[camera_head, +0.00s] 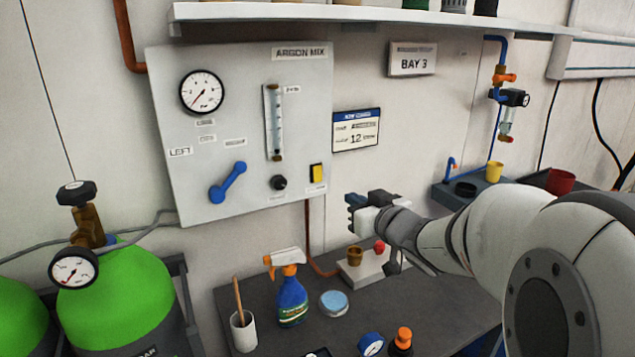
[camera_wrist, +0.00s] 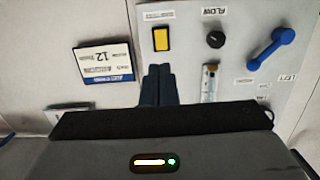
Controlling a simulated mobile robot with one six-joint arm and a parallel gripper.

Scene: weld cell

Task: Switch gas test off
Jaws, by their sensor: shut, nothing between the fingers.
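A yellow rocker switch (camera_head: 316,173) in a dark frame sits at the lower right of the grey ARGON MIX panel (camera_head: 232,60). A small label below it is too small to read. In the wrist view the switch (camera_wrist: 161,39) lies just beyond my fingertips, with the panel shown upside down. My gripper (camera_head: 352,207) is shut and empty, to the right of and below the switch, apart from the panel. Its closed fingers (camera_wrist: 158,85) point towards the switch in the wrist view. Which way the rocker is tipped cannot be told.
The panel also bears a black flow knob (camera_head: 279,183), a blue lever (camera_head: 228,183), a flow tube (camera_head: 274,122) and a gauge (camera_head: 202,92). Below is a dark bench (camera_head: 262,338) with a spray bottle (camera_head: 290,292). Green cylinders (camera_head: 118,300) stand at left.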

